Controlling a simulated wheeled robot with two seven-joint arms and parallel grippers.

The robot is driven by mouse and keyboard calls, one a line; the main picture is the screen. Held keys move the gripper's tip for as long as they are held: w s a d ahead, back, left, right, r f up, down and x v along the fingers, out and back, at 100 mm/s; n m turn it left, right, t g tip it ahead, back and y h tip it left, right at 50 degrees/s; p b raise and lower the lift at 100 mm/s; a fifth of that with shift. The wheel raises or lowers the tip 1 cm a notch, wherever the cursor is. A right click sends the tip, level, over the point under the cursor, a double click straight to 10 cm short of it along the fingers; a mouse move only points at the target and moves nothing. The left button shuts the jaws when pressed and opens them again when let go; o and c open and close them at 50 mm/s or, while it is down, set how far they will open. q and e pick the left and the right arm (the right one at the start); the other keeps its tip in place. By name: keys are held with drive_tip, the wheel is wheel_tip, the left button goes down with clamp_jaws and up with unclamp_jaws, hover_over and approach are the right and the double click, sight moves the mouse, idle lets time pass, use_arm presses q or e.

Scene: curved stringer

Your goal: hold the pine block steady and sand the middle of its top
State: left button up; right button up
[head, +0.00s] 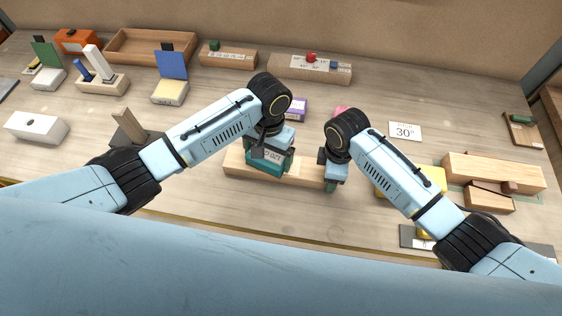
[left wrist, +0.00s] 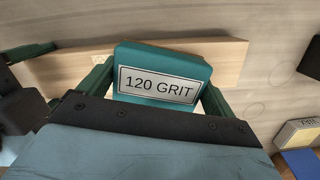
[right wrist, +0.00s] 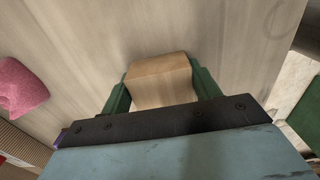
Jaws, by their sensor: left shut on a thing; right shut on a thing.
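The pale pine block (head: 303,173) lies lengthwise near the front middle of the bench; it also shows in the left wrist view (left wrist: 226,62). My left gripper (head: 271,155) is shut on a teal sanding block (head: 264,169) labelled "120 GRIT" in the left wrist view (left wrist: 160,62). The sanding block is over the pine block's top, left of its middle in the head view; its underside is hidden, so I cannot tell if it touches. My right gripper (head: 333,182) is shut on the pine block's right end, which shows between its fingers in the right wrist view (right wrist: 160,82).
A purple box (head: 296,107) and a pink object (head: 342,110) stand behind the arms. A "30°" card (head: 405,131) lies to the right, and wooden pieces (head: 490,172) stand farther right. An upright wooden piece (head: 128,127) stands on the left. The bench front edge is close.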

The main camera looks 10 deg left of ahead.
use_arm(q)
drive_tip(key=shift+r, duration=3)
use_arm(e)
drive_tip(key=o, duration=1.7)
drive_tip(key=shift+r, duration=2.5)
wheel_tip(320, 180, up, 12)
drive_tip(key=shift+r, duration=0.1)
